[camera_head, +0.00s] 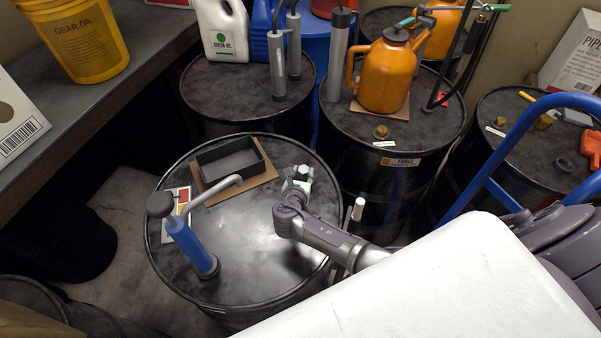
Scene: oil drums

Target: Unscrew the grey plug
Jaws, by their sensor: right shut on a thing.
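A black oil drum (250,268) stands in the middle of the view with its dark, shiny lid facing up. My right gripper (301,174) reaches in from the lower right and points down at the lid near its far right rim. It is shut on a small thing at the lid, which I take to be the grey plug. The fingers hide most of it, so I cannot tell how far it is screwed in. My left gripper is not in view.
A blue hand pump (190,247) with a bent spout stands on the same lid, left of my gripper. A black tray (214,181) lies behind it on cardboard. An orange jug (384,78) stands on the drum behind. A blue rail (520,125) rises at the right.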

